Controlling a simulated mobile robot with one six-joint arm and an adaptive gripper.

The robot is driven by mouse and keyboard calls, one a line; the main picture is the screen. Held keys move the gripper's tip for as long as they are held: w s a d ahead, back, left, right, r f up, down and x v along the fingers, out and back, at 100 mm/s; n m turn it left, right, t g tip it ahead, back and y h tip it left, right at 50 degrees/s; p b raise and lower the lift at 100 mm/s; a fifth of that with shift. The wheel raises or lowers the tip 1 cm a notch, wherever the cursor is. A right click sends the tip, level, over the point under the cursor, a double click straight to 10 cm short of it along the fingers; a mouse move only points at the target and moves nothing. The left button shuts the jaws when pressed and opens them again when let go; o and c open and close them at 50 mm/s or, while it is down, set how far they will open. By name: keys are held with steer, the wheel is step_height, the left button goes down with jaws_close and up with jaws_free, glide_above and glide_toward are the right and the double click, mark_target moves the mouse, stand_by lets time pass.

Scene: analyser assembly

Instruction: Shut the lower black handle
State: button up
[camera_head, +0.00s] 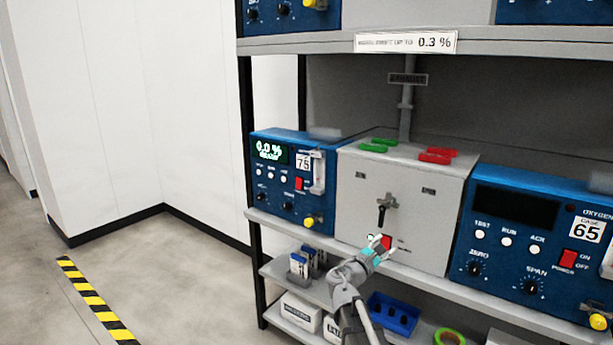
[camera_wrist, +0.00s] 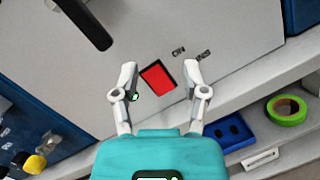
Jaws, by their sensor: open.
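The black handle (camera_head: 382,215) hangs down from a grey hub on the front of a grey box (camera_head: 362,190) on the middle shelf. In the wrist view the black handle (camera_wrist: 86,22) is at the upper left, cut off by the frame edge. My gripper (camera_head: 380,249) is below the handle, in front of the box's lower part. In the wrist view my gripper (camera_wrist: 160,72) is open and empty. A red switch (camera_wrist: 157,79) shows between its fingers. The handle lies beyond and left of the left finger, apart from it.
Blue analysers stand left (camera_head: 292,180) and right (camera_head: 540,240) of the box. Green (camera_head: 378,145) and red (camera_head: 438,155) pieces lie on its top. The shelf edge (camera_head: 300,230) runs below; a blue tray (camera_head: 393,315) and green tape roll (camera_wrist: 286,110) are lower. Floor at left is clear.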

steer(key=s+d+f+m+g+y+p, duration=0.1)
steer(key=s+d+f+m+g+y, duration=0.15)
steer(key=s+f+m+g, duration=0.35)
steer(key=s+d+f+m+g+y, duration=0.2)
steer(key=s+f+m+g+y, duration=0.1)
steer(key=s+f+m, duration=0.35)
steer(key=s+a+f+m+g+y+p, duration=0.1)
steer(key=s+a+f+m+g+y, duration=0.1)
steer(key=s+a+f+m+y, duration=0.25)
steer(key=s+a+f+m+g+y, duration=0.25)
steer(key=s+a+y, duration=0.2)
steer(key=s, duration=0.25)
step_height(320, 180, up, 25)
steer(key=p, duration=2.4)
steer(key=shift+a+m+p, duration=0.15)
steer(key=shift+m+p, duration=0.2)
steer(key=shift+m, duration=0.1)
steer(key=shift+f, duration=0.1)
